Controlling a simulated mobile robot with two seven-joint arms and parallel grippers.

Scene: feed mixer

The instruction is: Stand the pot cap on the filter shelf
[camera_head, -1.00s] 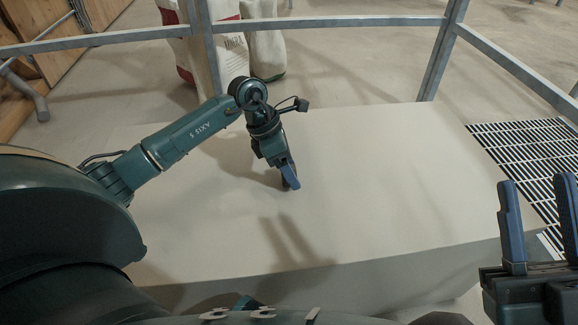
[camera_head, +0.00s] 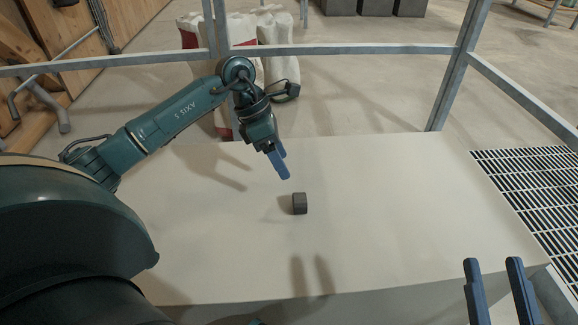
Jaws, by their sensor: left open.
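A small dark cap-like piece, the pot cap (camera_head: 300,204), stands by itself near the middle of a broad pale top, which looks like the filter shelf (camera_head: 390,230). My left gripper (camera_head: 284,167) is open and empty, with blue fingers. It is above and behind the cap, clear of it. My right gripper (camera_head: 493,263) is at the lower right, over the shelf's front right corner. Its two blue fingers are apart with nothing between them.
A grey metal railing (camera_head: 350,50) runs along the shelf's far side. White sacks (camera_head: 277,50) stand on the floor behind it. A slatted floor grate (camera_head: 535,190) is at the right. The shelf around the cap is clear.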

